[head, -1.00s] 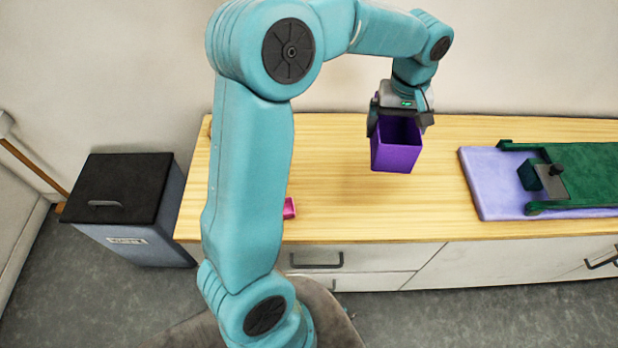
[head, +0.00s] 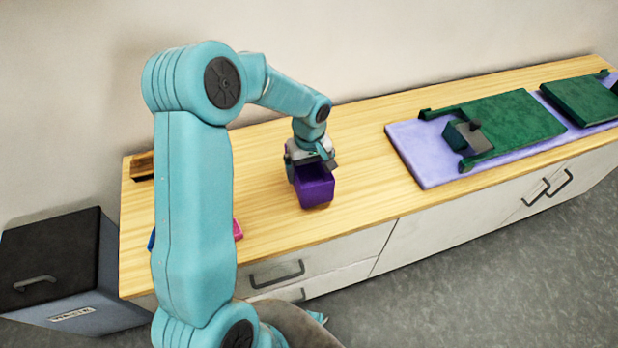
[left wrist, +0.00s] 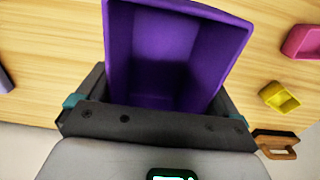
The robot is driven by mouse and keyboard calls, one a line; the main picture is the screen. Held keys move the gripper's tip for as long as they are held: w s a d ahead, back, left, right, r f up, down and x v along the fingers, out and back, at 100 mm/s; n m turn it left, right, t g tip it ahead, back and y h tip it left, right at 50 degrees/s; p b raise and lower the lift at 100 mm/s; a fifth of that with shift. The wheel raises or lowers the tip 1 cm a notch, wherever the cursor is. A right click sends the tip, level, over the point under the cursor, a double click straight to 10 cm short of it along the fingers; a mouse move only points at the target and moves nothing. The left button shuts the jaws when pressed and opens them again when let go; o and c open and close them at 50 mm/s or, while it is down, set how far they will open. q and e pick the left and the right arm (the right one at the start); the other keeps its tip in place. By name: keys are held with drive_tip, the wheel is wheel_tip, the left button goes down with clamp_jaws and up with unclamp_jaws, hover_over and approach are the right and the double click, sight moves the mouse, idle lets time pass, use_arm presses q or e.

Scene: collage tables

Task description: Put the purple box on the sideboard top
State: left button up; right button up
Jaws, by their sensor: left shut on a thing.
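The purple box (head: 315,188) is an open-topped box over the middle of the wooden sideboard top (head: 350,150). My left gripper (head: 311,160) is shut on it from the back side, near the wall. In the left wrist view the purple box (left wrist: 175,55) fills the space between the dark fingers, its open side facing the camera. The box looks upright and low, at or just above the wood; I cannot tell whether its base touches. My right gripper is not in view.
A lavender mat (head: 425,170) with green frames lies to the right. A pink box (head: 237,229) sits partly behind my arm. The wrist view shows a yellow box (left wrist: 279,97) and a wooden-handled thing (left wrist: 277,144). A waste bin (head: 60,262) stands left of the sideboard. Wood around the purple box is clear.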

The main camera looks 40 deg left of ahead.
sight(309, 182)
use_arm(q)
wheel_tip(309, 182, down, 4)
drive_tip(key=shift+f, duration=0.1)
drive_tip(key=shift+b, duration=0.3)
drive_tip(key=o, duration=0.7)
drive_tip(key=shift+f, duration=0.1)
drive_tip(key=shift+c, duration=0.2)
drive_tip(key=shift+o, duration=0.2)
drive_tip(key=shift+r+p, duration=0.35)
drive_tip(key=shift+r, duration=0.1)
wheel_tip(309, 182, up, 12)
drive_tip(key=shift+f+p, duration=0.2)
drive_tip(key=shift+p, duration=0.1)
